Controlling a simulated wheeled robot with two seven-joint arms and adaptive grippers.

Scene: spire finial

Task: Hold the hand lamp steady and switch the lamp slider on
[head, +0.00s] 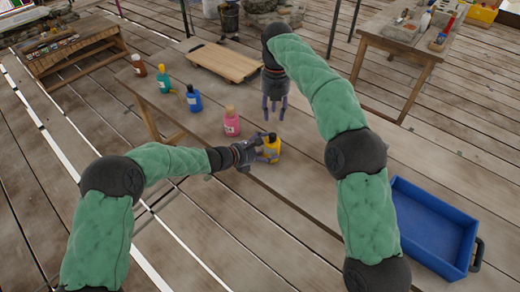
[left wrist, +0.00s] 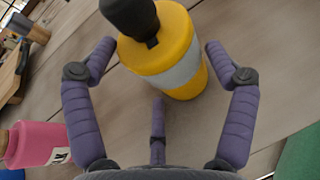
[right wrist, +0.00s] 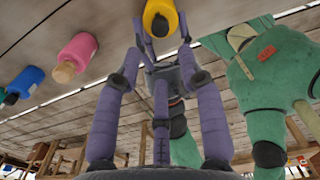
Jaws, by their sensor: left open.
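I cannot make out a hand lamp or slider for sure. A yellow bottle-like thing (head: 271,150) with a grey band and a black top stands upright near the table's front edge. My left gripper (head: 262,143) is open, with its fingers on both sides of it. In the left wrist view the yellow thing (left wrist: 170,60) sits between the spread fingers (left wrist: 160,65), with no clear grip. My right gripper (head: 275,108) is open and empty, pointing down above the table behind it. The right wrist view shows the yellow thing (right wrist: 161,18) beyond my right fingers (right wrist: 160,65).
A pink bottle (head: 232,122), a blue bottle (head: 194,99), a teal bottle (head: 163,80) and a brown bottle (head: 139,66) stand along the table (head: 330,190). A wooden board (head: 225,61) lies at the back. A blue tray (head: 425,225) is at the right.

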